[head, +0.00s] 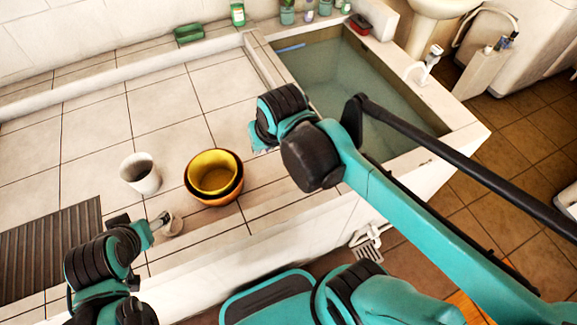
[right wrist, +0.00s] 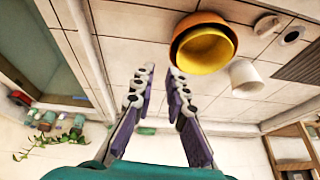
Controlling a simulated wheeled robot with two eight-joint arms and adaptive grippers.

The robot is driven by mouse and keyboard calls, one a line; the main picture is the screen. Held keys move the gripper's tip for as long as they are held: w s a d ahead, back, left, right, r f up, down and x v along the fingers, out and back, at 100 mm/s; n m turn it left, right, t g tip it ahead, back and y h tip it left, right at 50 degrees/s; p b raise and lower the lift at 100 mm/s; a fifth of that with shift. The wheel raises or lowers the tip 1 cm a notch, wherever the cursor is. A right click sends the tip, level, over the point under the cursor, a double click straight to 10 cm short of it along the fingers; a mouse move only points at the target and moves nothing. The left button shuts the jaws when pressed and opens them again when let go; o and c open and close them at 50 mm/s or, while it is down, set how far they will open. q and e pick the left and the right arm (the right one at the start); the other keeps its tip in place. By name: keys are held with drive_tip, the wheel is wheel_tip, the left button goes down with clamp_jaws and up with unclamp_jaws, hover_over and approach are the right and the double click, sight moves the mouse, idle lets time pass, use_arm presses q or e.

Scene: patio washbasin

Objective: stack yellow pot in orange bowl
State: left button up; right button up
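The yellow pot (head: 213,172) sits inside the wider orange bowl (head: 211,201) on the tiled counter. Both also show in the right wrist view, the yellow pot (right wrist: 206,52) nested in the orange bowl (right wrist: 203,17). My right gripper (right wrist: 158,90) is open and empty, apart from the bowl and pot; in the head view its fingers are mostly hidden by its wrist. My left gripper (head: 160,220) is low at the left of the bowl, beside a small pale cup (head: 172,225). I cannot tell whether its fingers are open or shut.
A white cup (head: 140,176) stands left of the bowl. A dark ribbed mat (head: 50,250) lies at the far left. A water-filled basin (head: 335,85) is at the right. A green item (head: 189,33) and bottles stand at the back. Bare tiles lie behind the bowl.

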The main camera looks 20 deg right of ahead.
drive_tip(key=s+d+f+t, duration=0.2)
drive_tip(key=s+d+f, duration=0.1)
drive_tip(key=s, duration=0.3)
drive_tip(key=shift+d+f+n, duration=0.3)
drive_tip(key=shift+d, duration=0.15)
